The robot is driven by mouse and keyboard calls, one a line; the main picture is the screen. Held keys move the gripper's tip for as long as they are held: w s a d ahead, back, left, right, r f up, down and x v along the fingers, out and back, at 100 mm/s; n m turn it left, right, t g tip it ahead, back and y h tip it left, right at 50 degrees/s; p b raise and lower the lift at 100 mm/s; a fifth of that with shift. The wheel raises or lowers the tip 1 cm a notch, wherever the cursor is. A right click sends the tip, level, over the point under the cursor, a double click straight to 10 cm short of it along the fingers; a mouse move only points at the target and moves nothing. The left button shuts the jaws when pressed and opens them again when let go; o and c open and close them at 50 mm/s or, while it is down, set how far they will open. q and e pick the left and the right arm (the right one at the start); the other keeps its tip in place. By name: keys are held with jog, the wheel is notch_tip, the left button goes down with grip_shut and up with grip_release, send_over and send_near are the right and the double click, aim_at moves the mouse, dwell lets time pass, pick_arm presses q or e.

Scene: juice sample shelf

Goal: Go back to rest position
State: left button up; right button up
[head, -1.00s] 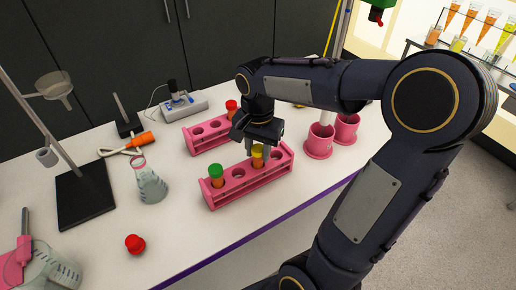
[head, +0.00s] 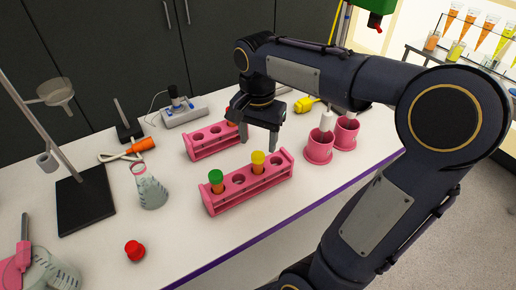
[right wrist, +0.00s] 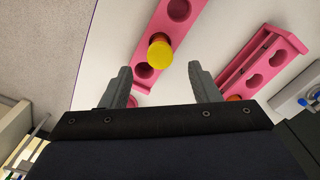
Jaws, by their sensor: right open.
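My right gripper (head: 256,132) is open and empty, held above the table between the two pink racks. The front pink rack (head: 250,190) holds a green-capped tube (head: 216,177) at its left end and a yellow-capped tube (head: 258,158) right of the middle, both upright. In the right wrist view, the yellow cap (right wrist: 160,50) shows just beyond the open fingers, apart from them. The back pink rack (head: 203,147) is partly hidden by the gripper, and a red-capped tube in it is mostly covered. My left gripper is not in view.
Two pink cups (head: 318,150) stand to the right of the racks. A glass flask (head: 150,190), a red cap (head: 134,250), a ring stand (head: 85,200) and a grey device (head: 185,112) are on the left. The front middle of the table is clear.

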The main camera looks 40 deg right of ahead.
jog(key=shift+r, duration=0.8)
jog(key=shift+s+a, duration=0.1)
jog(key=shift+s, duration=0.1)
jog(key=s+a+f+n+t+y, duration=0.3)
jog(key=s+a+f+n+t, duration=0.2)
jog(key=s+a+n, duration=0.5)
jog(key=s+f, duration=0.1)
jog(key=s, duration=0.2)
jog(key=shift+n+t+y, duration=0.3)
jog(key=shift+n+y, duration=0.1)
